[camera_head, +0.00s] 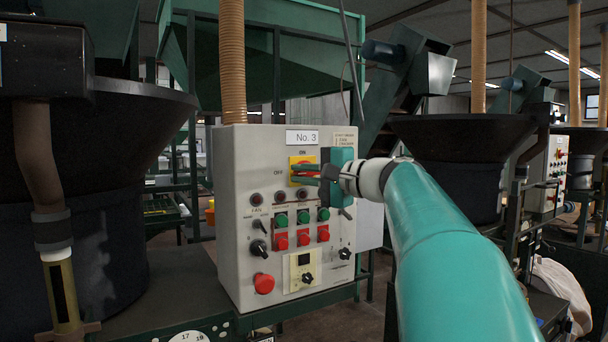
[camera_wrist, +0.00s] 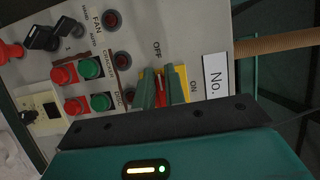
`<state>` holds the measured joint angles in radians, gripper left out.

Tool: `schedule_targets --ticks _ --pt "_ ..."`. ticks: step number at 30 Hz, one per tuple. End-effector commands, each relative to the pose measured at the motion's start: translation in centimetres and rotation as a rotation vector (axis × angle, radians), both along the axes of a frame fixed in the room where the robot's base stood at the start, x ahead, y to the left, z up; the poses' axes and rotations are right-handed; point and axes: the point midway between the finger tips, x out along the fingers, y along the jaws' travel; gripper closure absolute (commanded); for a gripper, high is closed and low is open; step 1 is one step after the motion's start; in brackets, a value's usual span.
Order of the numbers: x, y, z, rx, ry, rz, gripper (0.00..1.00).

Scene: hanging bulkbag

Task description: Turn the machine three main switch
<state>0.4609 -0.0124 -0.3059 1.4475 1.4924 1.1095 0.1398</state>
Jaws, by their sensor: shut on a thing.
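The machine three main switch, a red handle on a yellow plate (camera_head: 303,161), is at the upper middle of the grey control box (camera_head: 237,190) labelled "No. 3". "ON" is printed above the plate and "OFF" to its left. My gripper (camera_head: 296,173) reaches in from the right and its teal fingers cover part of the switch. In the wrist view the two fingers (camera_wrist: 160,78) stand on either side of the red handle (camera_wrist: 158,87) and are shut on it. The fingers hide much of the handle, so its exact angle is hard to tell.
Below the switch are indicator lamps, green buttons (camera_head: 303,216), red buttons, black selector knobs (camera_head: 258,248) and a red mushroom button (camera_head: 263,283). A tan hose (camera_head: 232,70) rises behind the box. A dark hopper (camera_head: 100,140) stands close on the left.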

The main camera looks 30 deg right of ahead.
Motion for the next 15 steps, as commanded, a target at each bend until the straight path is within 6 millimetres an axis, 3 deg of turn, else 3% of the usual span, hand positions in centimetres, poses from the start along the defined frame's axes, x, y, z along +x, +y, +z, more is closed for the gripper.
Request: schedule_targets --ticks 2,3,6,15 --pt "0.06 -0.19 -0.14 0.000 0.002 -0.005 1.00" --pt "0.06 -0.19 -0.13 0.000 0.002 -0.005 0.82" --pt "0.05 -0.18 -0.12 0.000 0.002 -0.005 0.66" --pt "-0.13 -0.13 -0.01 0.000 0.000 -0.003 0.66"
